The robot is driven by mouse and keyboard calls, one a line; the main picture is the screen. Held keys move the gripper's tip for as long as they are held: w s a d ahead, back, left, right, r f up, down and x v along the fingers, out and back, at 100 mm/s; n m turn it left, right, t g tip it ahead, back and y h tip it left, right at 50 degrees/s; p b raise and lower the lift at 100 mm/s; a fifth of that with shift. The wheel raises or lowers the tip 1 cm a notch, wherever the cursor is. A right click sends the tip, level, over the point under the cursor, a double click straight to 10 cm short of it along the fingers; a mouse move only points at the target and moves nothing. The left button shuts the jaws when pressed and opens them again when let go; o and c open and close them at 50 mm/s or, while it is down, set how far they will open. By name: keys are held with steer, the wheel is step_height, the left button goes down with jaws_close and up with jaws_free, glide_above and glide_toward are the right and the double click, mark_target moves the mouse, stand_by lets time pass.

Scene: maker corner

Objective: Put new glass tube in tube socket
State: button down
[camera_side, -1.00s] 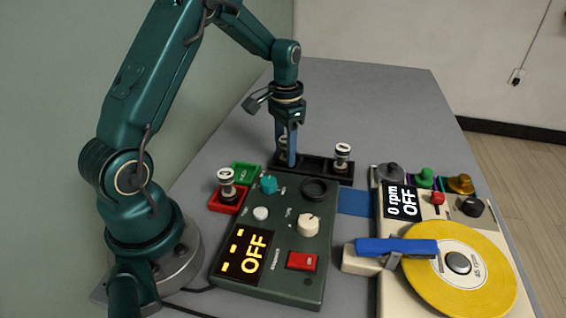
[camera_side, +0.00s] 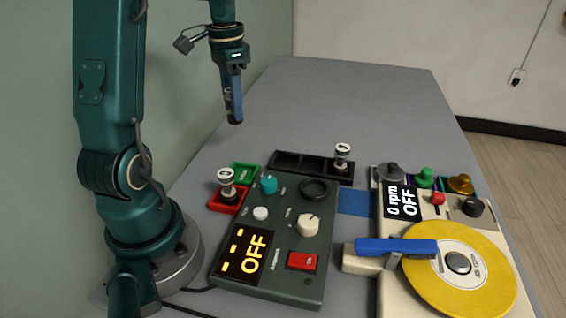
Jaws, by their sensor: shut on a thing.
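My gripper (camera_side: 233,98) is shut on a glass tube (camera_side: 228,93), held upright in the air at upper left, well above the table. The blue fingers hide most of it. The tube socket, a dark round ring (camera_side: 314,188), sits on top of the green amplifier box (camera_side: 285,235) and looks empty. The box's display reads OFF. The black tube rack (camera_side: 300,164) behind the box has one tube (camera_side: 342,155) standing at its right end. Another tube (camera_side: 226,180) stands in the red tray (camera_side: 222,205) left of the box.
A green tray (camera_side: 245,172) adjoins the red tray. A cream turntable (camera_side: 365,262) with a yellow disc (camera_side: 455,285) and blue arm (camera_side: 395,247) stands at the right, its display reading 0 rpm OFF. The grey table (camera_side: 350,100) behind the rack is clear.

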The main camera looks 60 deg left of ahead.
steer(key=shift+w+d+r, duration=0.15)
steer(key=w+d+f+m, duration=0.1)
steer(key=w+d+m, duration=0.25)
steer(key=d, duration=0.65)
steer(key=w+d+m, duration=0.3)
steer(key=d+m, duration=0.2)
steer(key=d, duration=0.5)
steer(key=shift+w+a+f, duration=0.1)
steer(key=shift+a+f, duration=0.05)
steer(key=shift+f, duration=1.5)
steer(key=shift+w+a+f, duration=0.1)
steer(key=shift+f, duration=1.5)
steer(key=shift+f, duration=0.5)
steer(key=shift+c, duration=1.8)
jaws_free()
steer(key=shift+r, duration=0.1)
step_height(320, 180, up, 7)
